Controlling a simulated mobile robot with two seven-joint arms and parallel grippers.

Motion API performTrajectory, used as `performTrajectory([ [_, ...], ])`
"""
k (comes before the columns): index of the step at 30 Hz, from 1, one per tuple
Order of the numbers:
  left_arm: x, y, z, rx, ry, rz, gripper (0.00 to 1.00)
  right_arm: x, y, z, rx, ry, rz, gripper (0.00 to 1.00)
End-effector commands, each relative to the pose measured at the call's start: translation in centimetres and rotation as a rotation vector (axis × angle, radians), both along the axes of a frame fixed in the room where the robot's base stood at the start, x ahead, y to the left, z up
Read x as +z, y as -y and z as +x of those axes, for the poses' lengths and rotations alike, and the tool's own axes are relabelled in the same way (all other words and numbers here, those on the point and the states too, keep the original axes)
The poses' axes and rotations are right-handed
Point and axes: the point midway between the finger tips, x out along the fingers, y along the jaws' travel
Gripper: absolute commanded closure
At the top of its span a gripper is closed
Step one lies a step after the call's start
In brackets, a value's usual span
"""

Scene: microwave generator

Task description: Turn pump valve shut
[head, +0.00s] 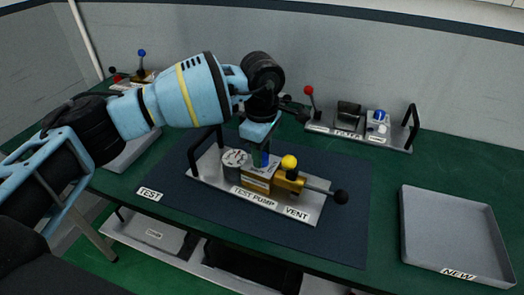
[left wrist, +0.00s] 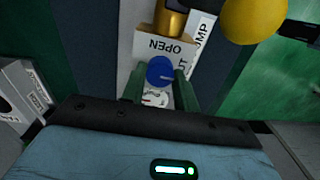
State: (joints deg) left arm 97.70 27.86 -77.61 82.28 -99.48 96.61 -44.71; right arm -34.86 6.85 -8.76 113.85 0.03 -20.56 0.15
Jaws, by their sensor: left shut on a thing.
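The pump valve's blue knob (left wrist: 160,71) shows in the left wrist view between the green fingers, in front of an upside-down OPEN label (left wrist: 168,46). Another label beside it is partly covered. My left gripper (head: 261,155) points down over the pump and is shut on the blue knob. The knob's pointer direction is not clear. My right gripper is not in view.
A grey tray marked NEW (head: 455,235) stands empty at the right. A filter unit (head: 350,122) with a red-tipped lever and another blue knob (head: 379,115) stands at the back. The plate's upright handle (head: 205,142) is close to my left arm. The dark mat (head: 345,205) is clear right of the pump.

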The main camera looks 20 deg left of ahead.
Motion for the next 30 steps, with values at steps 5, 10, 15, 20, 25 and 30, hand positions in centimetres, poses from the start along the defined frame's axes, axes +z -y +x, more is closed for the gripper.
performTrajectory([
  [5, 0.07, 0.08, 0.00, -0.022, 0.001, -0.002, 0.93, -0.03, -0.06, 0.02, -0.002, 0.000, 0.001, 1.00],
  [10, 0.08, 0.06, 0.00, -0.025, 0.001, -0.002, 0.93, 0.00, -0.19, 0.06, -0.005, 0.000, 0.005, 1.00],
  [15, 0.08, 0.04, 0.00, -0.024, 0.001, -0.001, 0.93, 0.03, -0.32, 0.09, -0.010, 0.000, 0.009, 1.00],
  [20, 0.07, 0.03, 0.01, -0.023, 0.001, -0.001, 0.53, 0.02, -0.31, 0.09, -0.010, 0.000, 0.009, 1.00],
  [25, 0.03, 0.02, 0.00, -0.022, 0.001, 0.000, 0.48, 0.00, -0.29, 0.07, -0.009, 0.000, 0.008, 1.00],
  [30, 0.15, 0.01, 0.01, -0.022, 0.001, 0.000, 0.48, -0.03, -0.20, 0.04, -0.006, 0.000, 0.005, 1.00],
])
